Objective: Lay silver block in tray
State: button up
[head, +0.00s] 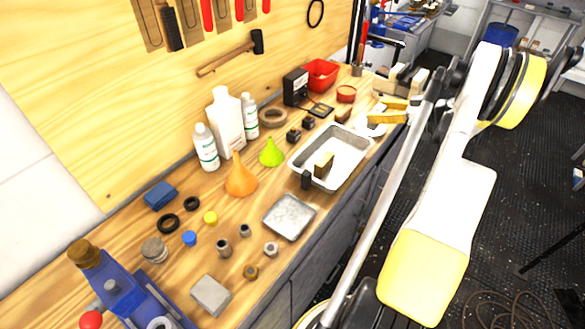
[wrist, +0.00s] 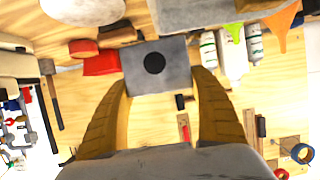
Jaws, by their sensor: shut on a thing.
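My gripper (wrist: 160,82) has its yellow fingers closed on the silver block (wrist: 172,80), a grey box shape with a round black mark on its face. In the head view my gripper (head: 386,111) is over the far right part of the bench, right of the deep white-grey tray (head: 352,177); the held block is hard to make out there. The deep tray holds a tan-and-dark block (head: 323,166). A dark piece (head: 306,180) is at its near wall. A shallow metal tray (head: 289,217) lies nearer, apart from the gripper.
Bottles (head: 226,120), an orange funnel (head: 240,176) and a green funnel (head: 271,153) stand behind the trays. A red bin (head: 320,74) and black box (head: 295,87) are at the back. A grey slab (head: 211,295) lies in front. Part of the deep tray's floor is clear.

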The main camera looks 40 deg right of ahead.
jog(key=shift+s+a, duration=0.1)
jog(key=shift+a, duration=0.1)
jog(key=w+a+f+b, duration=0.1)
jog(key=a+f, duration=0.1)
jog(key=a, duration=0.1)
jog(key=w+a+f+b, duration=0.1)
jog(key=w+a+f, duration=0.1)
jog(key=a, duration=0.1)
jog(key=w+a+f+b, duration=0.1)
jog(key=a+f, duration=0.2)
jog(key=a, duration=0.1)
jog(key=shift+w+a, duration=0.1)
jog(key=shift+w, duration=0.2)
jog(key=shift+f+b, duration=0.8)
jog(key=shift+f, duration=1.25)
jog(key=shift+a, duration=0.1)
jog(key=shift+f, duration=0.1)
jog(key=o, duration=1.1)
jog(key=shift+f, duration=0.1)
jog(key=shift+o, duration=0.3)
